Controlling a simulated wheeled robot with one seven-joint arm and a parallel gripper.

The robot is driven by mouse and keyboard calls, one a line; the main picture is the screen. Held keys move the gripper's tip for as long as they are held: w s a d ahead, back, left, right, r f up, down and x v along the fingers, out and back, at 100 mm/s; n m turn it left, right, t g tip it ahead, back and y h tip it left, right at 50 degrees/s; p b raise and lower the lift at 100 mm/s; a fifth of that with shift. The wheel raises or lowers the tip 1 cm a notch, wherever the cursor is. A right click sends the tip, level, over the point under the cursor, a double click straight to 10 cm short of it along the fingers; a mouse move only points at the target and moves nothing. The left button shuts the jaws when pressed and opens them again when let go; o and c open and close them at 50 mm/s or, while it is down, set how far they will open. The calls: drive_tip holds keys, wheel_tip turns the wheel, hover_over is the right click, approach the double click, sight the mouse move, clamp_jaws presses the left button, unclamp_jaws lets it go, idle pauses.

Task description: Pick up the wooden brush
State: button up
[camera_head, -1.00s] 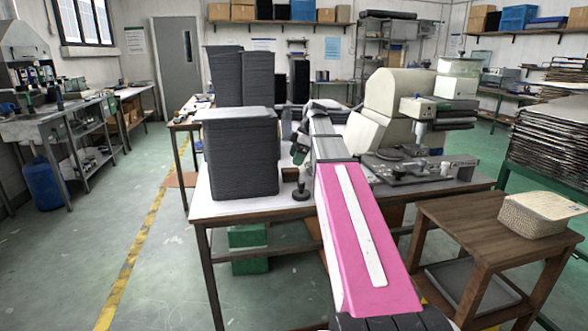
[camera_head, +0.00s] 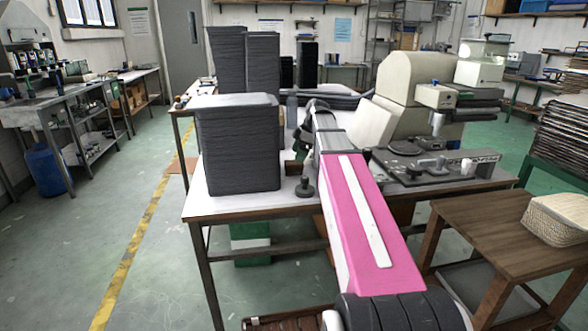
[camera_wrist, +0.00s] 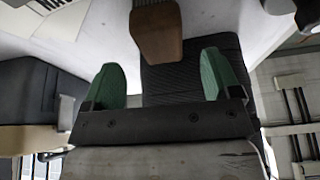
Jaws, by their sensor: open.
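The wooden brush (camera_wrist: 157,36) shows in the wrist view as a brown block with rounded lower corners, at the top middle. In the head view my pink arm link covers part of the table.
A tall stack of dark panels (camera_head: 238,145) stands on the white table (camera_head: 212,206), close left of my gripper. A dark knob (camera_head: 305,187) stands in front. A beige machine (camera_head: 410,85) is to the right. A wooden stool (camera_head: 480,225) holds a woven basket (camera_head: 556,222).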

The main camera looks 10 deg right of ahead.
sight(294, 162)
drive_tip(key=x, duration=0.5)
drive_tip(key=c, duration=1)
drive_tip(key=shift+c, duration=0.2)
drive_tip(key=shift+r, duration=0.15)
wheel_tip(294, 162, up, 10)
drive_tip(key=shift+f, duration=0.1)
drive_tip(key=shift+o, duration=0.6)
drive_tip(key=shift+s, duration=0.1)
